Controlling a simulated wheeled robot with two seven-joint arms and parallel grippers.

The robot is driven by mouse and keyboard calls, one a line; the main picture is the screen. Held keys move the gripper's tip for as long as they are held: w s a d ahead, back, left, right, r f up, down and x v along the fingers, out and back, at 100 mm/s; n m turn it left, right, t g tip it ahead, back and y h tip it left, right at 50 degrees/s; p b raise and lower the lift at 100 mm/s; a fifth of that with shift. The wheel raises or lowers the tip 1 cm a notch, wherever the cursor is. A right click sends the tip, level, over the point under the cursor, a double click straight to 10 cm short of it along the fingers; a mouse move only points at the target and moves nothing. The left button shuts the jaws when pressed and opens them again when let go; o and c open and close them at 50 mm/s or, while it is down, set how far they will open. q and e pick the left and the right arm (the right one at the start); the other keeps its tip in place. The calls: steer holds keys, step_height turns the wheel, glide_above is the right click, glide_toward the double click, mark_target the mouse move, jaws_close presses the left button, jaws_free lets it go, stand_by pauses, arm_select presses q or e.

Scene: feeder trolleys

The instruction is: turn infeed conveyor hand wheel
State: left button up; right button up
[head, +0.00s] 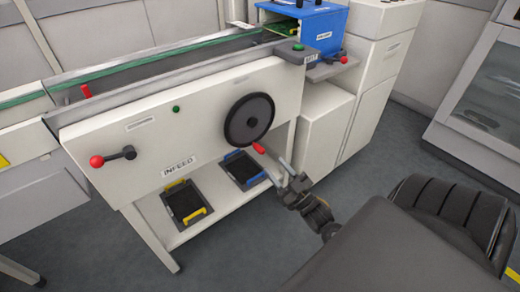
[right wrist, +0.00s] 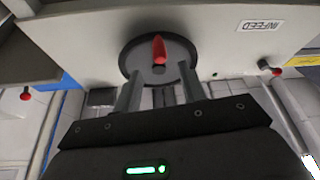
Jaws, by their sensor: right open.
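The black round hand wheel (head: 249,119) is on the front panel of the infeed conveyor (head: 205,112). Its red handle (head: 258,148) sticks out from the wheel's lower part. My right gripper (head: 275,167) is open and empty, just below and to the right of the handle, with its fingers pointing towards the panel. In the right wrist view, the wheel (right wrist: 130,59) and red handle (right wrist: 159,48) lie ahead of the gripper (right wrist: 157,76). The handle shows beyond and between the two fingertips; I see no contact. My left gripper is out of view.
A red-knobbed crank (head: 97,161) is on the panel's left. Two trays (head: 211,209) (head: 246,187) stand on the shelf below. A blue magazine (head: 322,30) and a control box with a green button (head: 298,47) are at the upper right. Grey floor is free in front.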

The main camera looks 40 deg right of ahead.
mark_target(259, 147)
steer(key=x, duration=0.9)
jaws_close()
